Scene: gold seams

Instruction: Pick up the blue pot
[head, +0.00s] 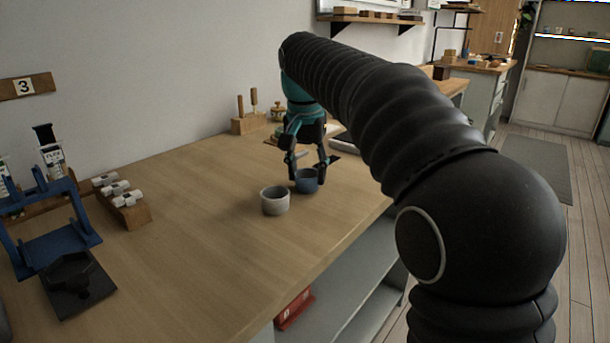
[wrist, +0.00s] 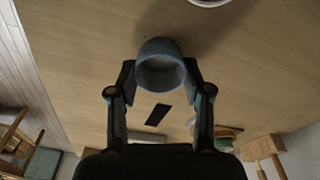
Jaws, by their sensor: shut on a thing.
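The blue pot (head: 306,181) is a small round cup-like pot near the far end of the wooden workbench. My gripper (head: 308,172) reaches down from above with its fingers on either side of the pot. In the wrist view the blue pot (wrist: 160,66) sits between the two fingertips of my gripper (wrist: 160,78), which are closed on its sides. Its open rim shows. I cannot tell whether its base touches the bench.
A pale grey pot (head: 274,201) stands close to the left of the blue pot. A blue stand (head: 55,240) and a wooden block with white pieces (head: 125,205) are at the left. A tool block (head: 248,122) stands behind.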

